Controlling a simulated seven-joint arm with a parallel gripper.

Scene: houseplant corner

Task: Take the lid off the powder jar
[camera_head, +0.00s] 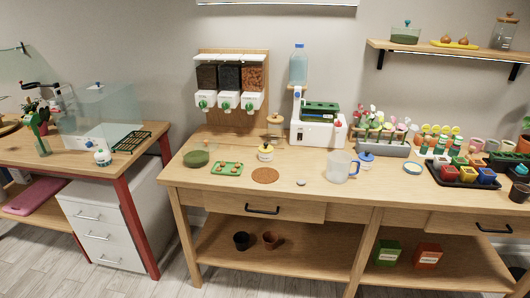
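No jar carries a readable label, so I cannot tell for sure which is the powder jar. A small white jar with a yellow band and a dark knob on top (265,153) stands upright on the wooden counter (225,183), left of centre. A second small jar with a blue lid (366,157) stands farther right, beside the clear jug. Both look closed. A clear jar with a wooden top (275,124) stands behind the yellow-banded jar. The contents of the small jars are hidden. My gripper is not in view.
A round cork mat (265,175), a green tray (227,168), a green dish (197,158) and a clear jug with a blue handle (340,167) are nearby. Dispensers (228,85) and a white machine (318,130) stand behind. The counter's front strip is mostly clear.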

